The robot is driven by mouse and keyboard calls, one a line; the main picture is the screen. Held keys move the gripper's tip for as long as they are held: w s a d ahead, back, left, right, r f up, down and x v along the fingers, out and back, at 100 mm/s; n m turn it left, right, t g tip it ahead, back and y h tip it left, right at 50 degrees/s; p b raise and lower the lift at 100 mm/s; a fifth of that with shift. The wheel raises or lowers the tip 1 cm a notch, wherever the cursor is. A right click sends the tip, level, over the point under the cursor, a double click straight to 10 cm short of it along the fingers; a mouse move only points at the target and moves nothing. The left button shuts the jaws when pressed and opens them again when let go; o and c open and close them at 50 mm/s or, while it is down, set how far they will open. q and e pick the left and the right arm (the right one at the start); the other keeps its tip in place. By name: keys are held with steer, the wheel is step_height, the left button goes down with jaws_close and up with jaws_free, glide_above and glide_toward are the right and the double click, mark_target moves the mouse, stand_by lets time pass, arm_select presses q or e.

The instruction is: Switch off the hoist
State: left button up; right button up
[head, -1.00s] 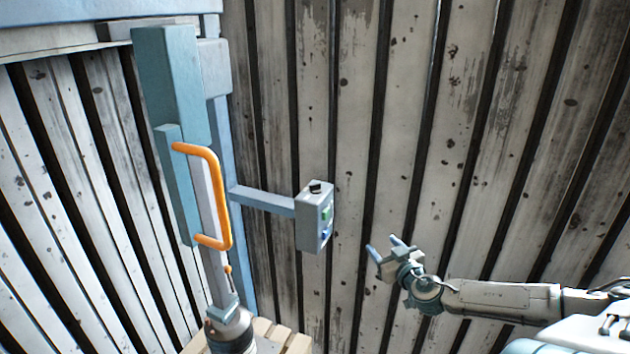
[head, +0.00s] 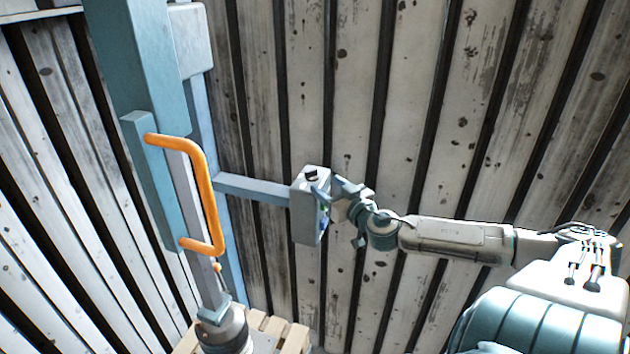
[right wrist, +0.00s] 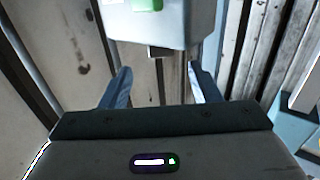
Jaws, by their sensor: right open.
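The hoist's grey control box (head: 304,212) sits at the end of a blue horizontal arm (head: 252,189). A black knob (head: 311,175) stands on its top, and a blue button (head: 323,223) shows on its right face. My right gripper (head: 325,190) is open and empty at that face, covering the green button in the head view. In the right wrist view the box (right wrist: 165,28) is ahead with its green button (right wrist: 147,4); a dark block (right wrist: 160,51), apparently the knob, lies between the fingers' lines. I cannot tell whether the fingers touch it. My left gripper is out of view.
The blue hoist column (head: 135,75) with an orange handle (head: 212,195) stands left of the box. A dark metal part (head: 226,332) hangs below, over a wooden pallet (head: 270,325). Weathered slatted walls (head: 420,130) close in behind. The space below the right arm looks clear.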

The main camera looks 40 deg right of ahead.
mark_target(312, 173)
steer(key=shift+w+d+r, duration=0.15)
steer(key=shift+w, duration=0.45)
steer(key=shift+w+d+r, duration=0.1)
steer(key=shift+w+r, duration=0.05)
steer(key=shift+w, duration=0.45)
steer(key=shift+w+p, duration=0.3)
steer(key=shift+w, duration=0.05)
steer(key=shift+w+d+p, duration=0.15)
steer(key=shift+w+p, duration=0.4)
steer(key=shift+w, duration=0.3)
steer(key=shift+w+f, duration=0.15)
steer(key=shift+w, duration=0.45)
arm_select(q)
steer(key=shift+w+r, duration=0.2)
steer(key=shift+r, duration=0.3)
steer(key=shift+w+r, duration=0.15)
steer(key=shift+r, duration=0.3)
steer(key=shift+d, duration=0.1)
